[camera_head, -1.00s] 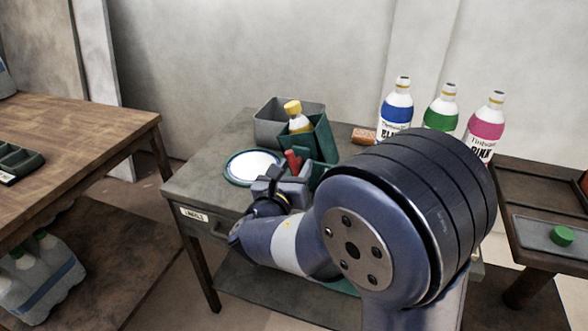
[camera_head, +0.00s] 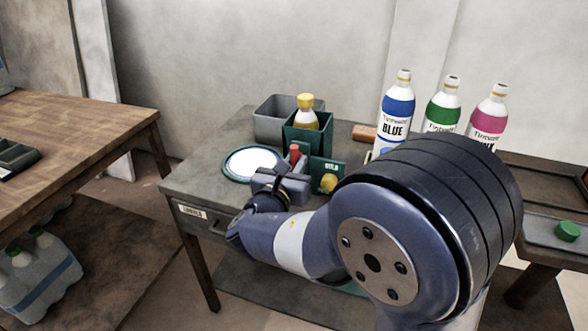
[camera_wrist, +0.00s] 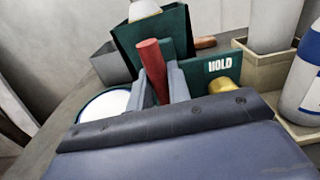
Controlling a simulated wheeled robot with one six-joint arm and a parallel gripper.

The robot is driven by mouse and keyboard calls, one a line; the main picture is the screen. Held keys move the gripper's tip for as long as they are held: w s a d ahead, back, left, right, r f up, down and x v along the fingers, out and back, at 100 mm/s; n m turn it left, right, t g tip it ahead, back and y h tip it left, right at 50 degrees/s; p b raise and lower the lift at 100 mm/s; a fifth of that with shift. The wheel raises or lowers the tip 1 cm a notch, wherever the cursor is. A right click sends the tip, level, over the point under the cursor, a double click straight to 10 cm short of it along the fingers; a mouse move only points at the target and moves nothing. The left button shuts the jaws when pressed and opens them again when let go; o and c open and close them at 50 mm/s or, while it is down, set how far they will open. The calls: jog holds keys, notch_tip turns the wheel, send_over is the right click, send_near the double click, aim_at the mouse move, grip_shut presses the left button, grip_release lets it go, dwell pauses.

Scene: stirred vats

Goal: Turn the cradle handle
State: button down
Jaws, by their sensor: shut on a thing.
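The green cradle (camera_head: 298,134) stands upright on the small grey table and holds a yellow-capped bottle (camera_head: 306,117). Its red handle (camera_head: 295,152) points up in front of it. In the wrist view the handle (camera_wrist: 151,65) stands between the two grey fingers of my gripper (camera_wrist: 157,86), which are shut on it. In the head view my gripper (camera_head: 286,175) is partly hidden by my wrist. A green plate marked HOLD (camera_wrist: 220,67) with a yellow knob (camera_wrist: 221,85) sits right of the handle.
A white disc with a green rim (camera_head: 253,162) lies left of the handle. A grey bin (camera_head: 270,118) stands behind the cradle. Blue (camera_head: 397,107), green (camera_head: 443,107) and pink (camera_head: 490,112) labelled bottles stand to the right. A wooden table (camera_head: 75,130) is at the left.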

jog(key=m+b, duration=0.2)
jog(key=shift+f+m, duration=0.15)
jog(key=shift+m, duration=0.15)
jog(key=c, duration=1.3)
grip_release()
jog(key=shift+o, duration=0.2)
jog(key=p+v, duration=0.2)
jog(key=v, duration=0.8)
jog(key=shift+s, duration=0.4)
jog(key=shift+a, duration=0.15)
